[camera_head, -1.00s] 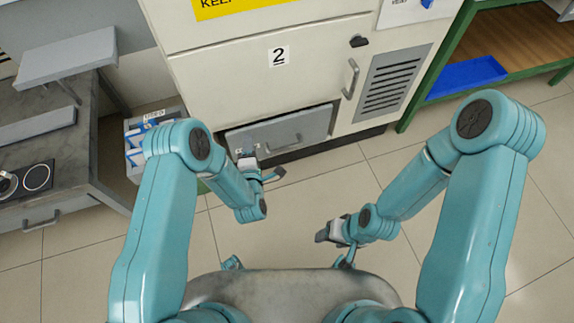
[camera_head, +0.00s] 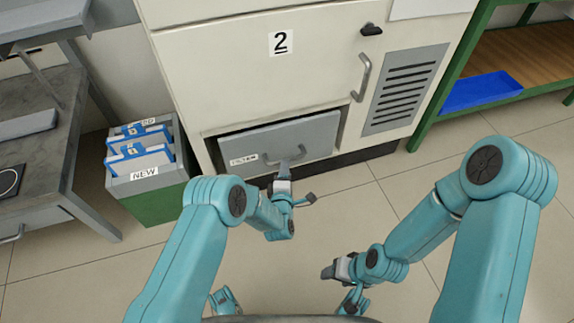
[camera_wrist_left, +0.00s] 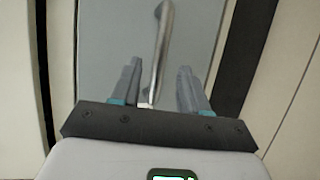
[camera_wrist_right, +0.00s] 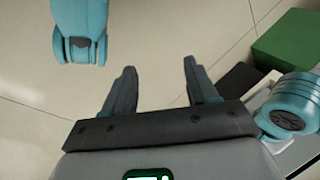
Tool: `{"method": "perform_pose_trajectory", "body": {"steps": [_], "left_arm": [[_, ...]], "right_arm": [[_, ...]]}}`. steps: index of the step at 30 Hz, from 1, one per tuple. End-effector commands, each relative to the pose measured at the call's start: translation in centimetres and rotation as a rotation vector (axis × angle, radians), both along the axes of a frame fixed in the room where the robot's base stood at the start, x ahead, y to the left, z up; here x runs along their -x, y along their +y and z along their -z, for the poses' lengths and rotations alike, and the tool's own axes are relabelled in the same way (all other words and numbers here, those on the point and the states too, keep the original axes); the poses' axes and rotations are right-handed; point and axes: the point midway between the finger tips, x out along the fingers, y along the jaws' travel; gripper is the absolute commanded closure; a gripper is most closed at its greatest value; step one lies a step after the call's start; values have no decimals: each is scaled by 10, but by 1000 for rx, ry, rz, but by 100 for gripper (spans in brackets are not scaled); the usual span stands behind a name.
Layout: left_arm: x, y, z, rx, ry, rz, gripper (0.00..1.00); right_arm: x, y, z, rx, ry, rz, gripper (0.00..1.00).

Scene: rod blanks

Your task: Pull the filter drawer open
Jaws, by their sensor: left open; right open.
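The grey filter drawer (camera_head: 315,135) sits low in the cream cabinet, with a label on its front and a dark gap along its edge. Its metal handle (camera_head: 290,155) is partly hidden by my left gripper (camera_head: 283,176). In the left wrist view, the handle (camera_wrist_left: 162,45) runs between the two open fingers of the left gripper (camera_wrist_left: 158,72), apart from the finger on the right. I cannot tell whether it touches the left finger. My right gripper (camera_head: 330,272) is open and empty over the floor; its spread fingers show in the right wrist view (camera_wrist_right: 160,66).
A green and grey bin (camera_head: 150,190) labelled NEW, holding blue-framed filters, stands left of the cabinet (camera_head: 225,70). A grey workbench (camera_head: 50,150) is further left. A green-framed shelf (camera_head: 440,110) with a blue tray (camera_head: 480,92) stands right. The floor in front is clear.

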Motion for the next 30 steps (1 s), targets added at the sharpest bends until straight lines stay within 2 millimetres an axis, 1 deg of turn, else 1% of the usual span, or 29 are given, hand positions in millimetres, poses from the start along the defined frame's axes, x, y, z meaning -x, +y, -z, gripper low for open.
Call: {"method": "perform_pose_trajectory", "body": {"steps": [1, 3, 6, 9, 13, 20, 23, 24, 25, 30], "left_arm": [[-11, 0, 7, 1, -5, -3, 56], [-24, -2, 9, 2, -4, -2, 56], [-38, -4, 11, 0, -2, 0, 56], [-48, -5, 11, 0, -2, 0, 56], [-53, -5, 10, 0, 0, 1, 56], [-54, -5, 10, 0, 1, 0, 56], [-54, -5, 10, 0, 1, 0, 85], [-54, -5, 10, 0, 1, 0, 98], [-54, -5, 10, 0, 1, 0, 100], [-53, -5, 10, 0, 1, 0, 100]], "right_arm": [[-3, -1, 11, 2, -10, 2, 42], [-9, -2, 17, 6, -29, 4, 42], [-14, -3, 23, 9, -48, 7, 42], [-18, -3, 27, 11, -60, 7, 42], [-20, -4, 28, 13, -69, 9, 42], [-21, -4, 28, 13, -70, 8, 42], [-20, -4, 28, 13, -70, 9, 42], [-20, -4, 28, 13, -69, 9, 42], [-20, -4, 28, 13, -69, 9, 42], [-20, -4, 27, 13, -69, 9, 42]]}}
